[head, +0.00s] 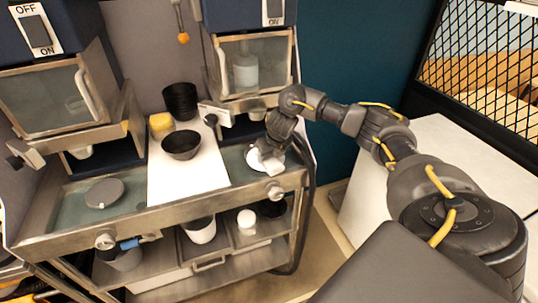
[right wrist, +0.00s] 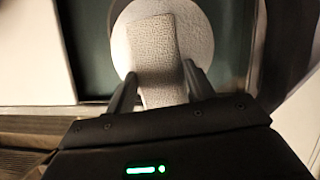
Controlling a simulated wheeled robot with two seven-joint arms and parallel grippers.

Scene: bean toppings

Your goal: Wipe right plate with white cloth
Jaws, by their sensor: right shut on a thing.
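The white cloth (right wrist: 153,45) is held between the fingers of my right gripper (right wrist: 158,78), which is shut on it. The cloth lies over the round, pale right plate (right wrist: 200,38); whether it presses on the plate is hard to tell. In the head view my right gripper (head: 270,152) is over the right plate (head: 258,168) at the right end of the counter, hiding part of it and most of the cloth. My left gripper is not in view.
A dark bowl (head: 182,145), a yellow sponge-like block (head: 161,122) and stacked black bowls (head: 180,100) stand on or behind the white board (head: 190,185). A grey round plate (head: 104,193) is at left. Dispensers (head: 252,62) overhang the counter. Shelves below hold cups.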

